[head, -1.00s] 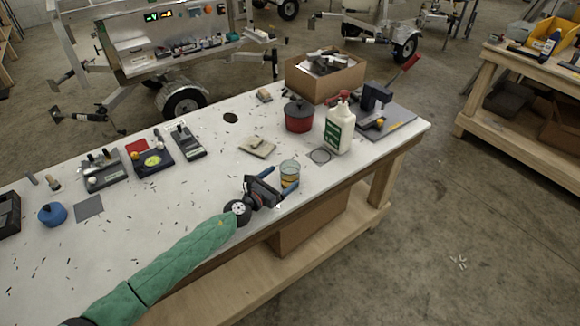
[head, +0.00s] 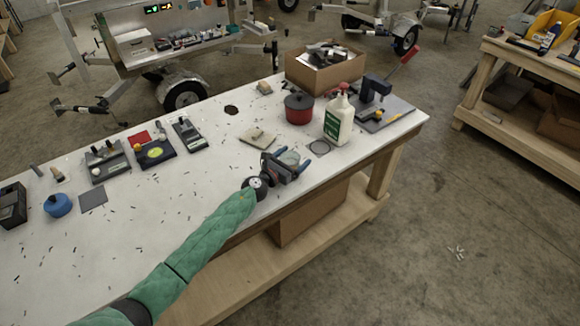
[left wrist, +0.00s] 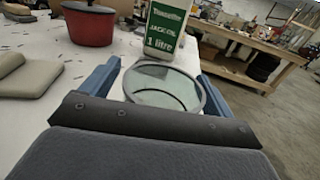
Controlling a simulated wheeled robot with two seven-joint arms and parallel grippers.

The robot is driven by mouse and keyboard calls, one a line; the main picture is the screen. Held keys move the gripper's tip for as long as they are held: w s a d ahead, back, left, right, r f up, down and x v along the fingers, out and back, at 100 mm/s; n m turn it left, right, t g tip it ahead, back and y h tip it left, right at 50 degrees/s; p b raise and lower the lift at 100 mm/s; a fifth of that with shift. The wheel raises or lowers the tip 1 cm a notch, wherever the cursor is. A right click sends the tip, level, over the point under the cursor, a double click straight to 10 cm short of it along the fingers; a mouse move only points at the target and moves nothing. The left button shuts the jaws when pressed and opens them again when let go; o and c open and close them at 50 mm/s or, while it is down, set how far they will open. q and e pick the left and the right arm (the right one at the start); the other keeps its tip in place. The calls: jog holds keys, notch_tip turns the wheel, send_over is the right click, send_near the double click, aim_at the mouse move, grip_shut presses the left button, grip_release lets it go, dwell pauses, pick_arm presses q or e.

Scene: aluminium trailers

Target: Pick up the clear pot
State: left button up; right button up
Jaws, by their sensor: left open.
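The clear pot (head: 289,159) stands on the white workbench near its front edge. My left gripper (head: 292,156) is open, with its blue fingers on either side of the pot. In the left wrist view the pot's round rim and glassy top (left wrist: 165,86) show between the two blue fingers (left wrist: 160,88). The pot's lower part is hidden behind the gripper body. I cannot tell whether either finger touches it. My right gripper is not in view.
A white bottle (head: 338,118) with a green label stands just beyond the pot, and a red pot (head: 299,108) stands behind. A flat tan block (head: 257,137) lies to the left.

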pick_arm(q)
jog(key=shift+s+r, duration=0.1)
jog(key=c, duration=0.9)
jog(key=shift+c, duration=1.3)
